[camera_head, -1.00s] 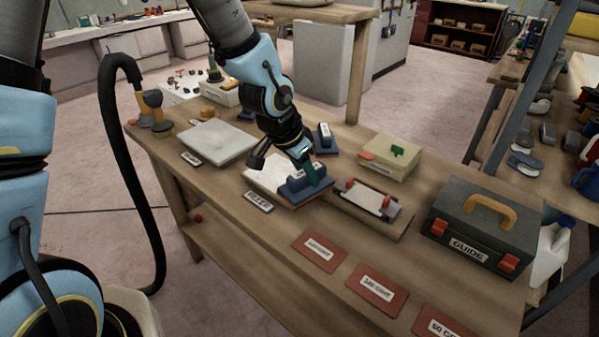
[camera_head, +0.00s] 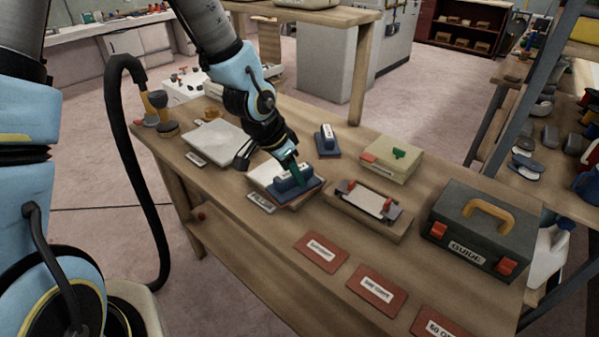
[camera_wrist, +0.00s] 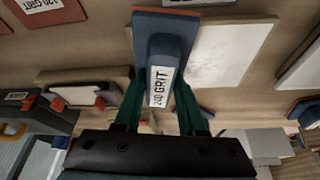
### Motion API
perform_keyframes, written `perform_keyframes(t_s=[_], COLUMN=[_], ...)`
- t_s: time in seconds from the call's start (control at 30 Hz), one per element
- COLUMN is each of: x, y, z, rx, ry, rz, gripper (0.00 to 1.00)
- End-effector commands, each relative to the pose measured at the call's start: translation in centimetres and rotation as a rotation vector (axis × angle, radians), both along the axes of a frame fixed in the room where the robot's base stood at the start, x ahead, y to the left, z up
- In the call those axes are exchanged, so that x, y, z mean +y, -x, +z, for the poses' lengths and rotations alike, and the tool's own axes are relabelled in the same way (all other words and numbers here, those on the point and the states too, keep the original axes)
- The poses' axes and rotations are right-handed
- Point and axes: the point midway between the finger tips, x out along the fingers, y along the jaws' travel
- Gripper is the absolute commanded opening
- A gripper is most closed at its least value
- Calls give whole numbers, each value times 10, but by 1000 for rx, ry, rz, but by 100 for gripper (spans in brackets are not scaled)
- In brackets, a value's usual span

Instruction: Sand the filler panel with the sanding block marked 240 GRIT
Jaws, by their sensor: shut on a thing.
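My gripper (camera_head: 288,171) is shut on the handle of a blue sanding block (camera_head: 300,187). In the wrist view the block (camera_wrist: 168,50) carries a label reading 240 GRIT, between the green fingers of my gripper (camera_wrist: 158,100). The block is over the right part of the pale filler panel (camera_head: 262,175), which also shows in the wrist view (camera_wrist: 235,55). A FILLER label (camera_head: 261,203) lies at the panel's front edge. Whether the block's underside touches the panel cannot be told.
A second blue block (camera_head: 327,145) stands behind the panel. A clamped board (camera_head: 368,202), a pale box (camera_head: 393,157) and a GUIDE toolbox (camera_head: 480,228) stand to the right. Another pale panel (camera_head: 217,143) lies left. Red label cards (camera_head: 377,289) lie along the front.

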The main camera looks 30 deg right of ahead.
Motion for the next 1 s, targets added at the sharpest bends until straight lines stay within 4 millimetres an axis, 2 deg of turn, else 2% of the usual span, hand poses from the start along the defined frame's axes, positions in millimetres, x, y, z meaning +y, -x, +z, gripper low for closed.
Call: perform_keyframes(t_s=[0.4,0.67,1.0], x=[8,9,15], y=[-27,-35,-60], z=[3,2,1], rx=[3,0,-1], ry=[-2,1,1], rz=[3,1,1], gripper=[0,0,0])
